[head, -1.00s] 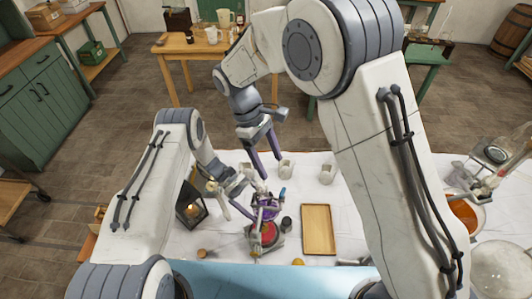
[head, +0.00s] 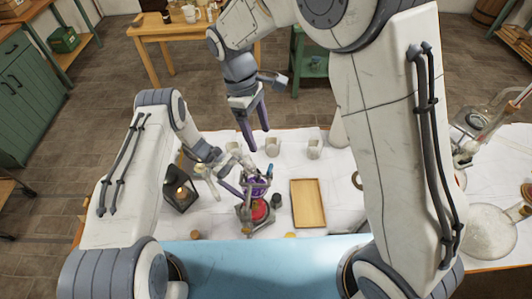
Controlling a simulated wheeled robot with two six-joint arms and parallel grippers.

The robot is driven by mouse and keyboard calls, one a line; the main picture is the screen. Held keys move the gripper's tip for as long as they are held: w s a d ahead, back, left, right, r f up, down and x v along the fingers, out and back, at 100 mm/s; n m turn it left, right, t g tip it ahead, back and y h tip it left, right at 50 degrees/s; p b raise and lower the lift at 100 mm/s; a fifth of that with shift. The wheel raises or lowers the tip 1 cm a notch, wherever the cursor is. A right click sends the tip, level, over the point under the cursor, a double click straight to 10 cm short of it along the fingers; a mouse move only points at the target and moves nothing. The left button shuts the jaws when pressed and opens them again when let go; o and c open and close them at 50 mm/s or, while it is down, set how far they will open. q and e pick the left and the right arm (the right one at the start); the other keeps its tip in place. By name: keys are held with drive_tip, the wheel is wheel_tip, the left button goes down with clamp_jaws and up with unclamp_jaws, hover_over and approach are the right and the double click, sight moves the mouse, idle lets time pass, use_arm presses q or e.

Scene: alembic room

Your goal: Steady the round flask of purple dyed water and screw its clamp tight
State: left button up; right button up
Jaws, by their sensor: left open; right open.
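The round flask of purple dyed water (head: 257,188) stands on the white-covered table, left of the wooden tray, held in a small stand above a red round thing (head: 259,210). The clamp (head: 268,172) is by the flask's neck, with a small blue part; its details are too small to tell. My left gripper (head: 240,188) is open at the left side of the flask, its fingers close to it; I cannot tell whether they touch. My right gripper (head: 257,140) is open and empty, pointing down above and behind the flask, apart from it.
A wooden tray (head: 308,204) lies right of the flask. A dark lantern (head: 180,192) stands to the left. White cups (head: 314,149) stand behind. A small dark jar (head: 276,201) is close beside the stand. Large glassware (head: 490,229) stands at the far right.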

sight(272, 168)
drive_tip(key=d+f, duration=0.1)
drive_tip(key=f, duration=0.2)
drive_tip(key=s+d+f+t+y, duration=0.1)
drive_tip(key=f, duration=0.3)
drive_tip(key=s+d+f+n+y, duration=0.1)
drive_tip(key=f, duration=0.3)
drive_tip(key=shift+d+f+t, duration=0.2)
drive_tip(key=shift+f+t, duration=0.05)
drive_tip(key=shift+t, duration=0.05)
clamp_jaws()
